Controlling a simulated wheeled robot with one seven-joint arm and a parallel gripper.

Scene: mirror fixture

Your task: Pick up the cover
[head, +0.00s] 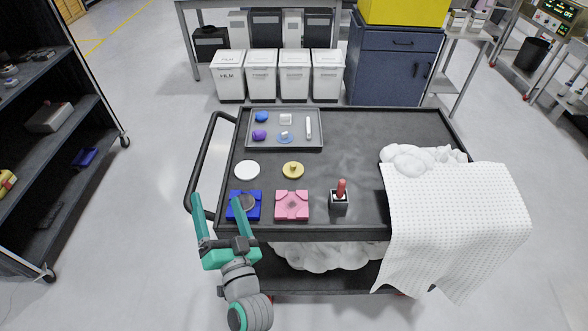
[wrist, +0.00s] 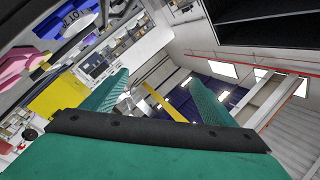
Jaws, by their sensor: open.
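A yellow round disc with a small raised knob (head: 293,170) lies on the dark cart top and looks like the cover. A plain white disc (head: 247,170) lies to its left. In front stand a blue block holding a grey disc (head: 244,206) and a pink block with a cross-shaped recess (head: 292,205). My gripper (head: 217,204) is open and empty at the cart's front left corner, its right finger overlapping the blue block in the picture. In the wrist view my gripper (wrist: 158,84) shows nothing between its fingers; the yellow disc cannot be made out there.
A grey tray (head: 270,146) with small items lies at the back left of the cart. A red-handled tool in a holder (head: 339,198) stands right of the pink block. A white cloth (head: 455,200) hangs over the right side. A black rail (head: 203,165) borders the left.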

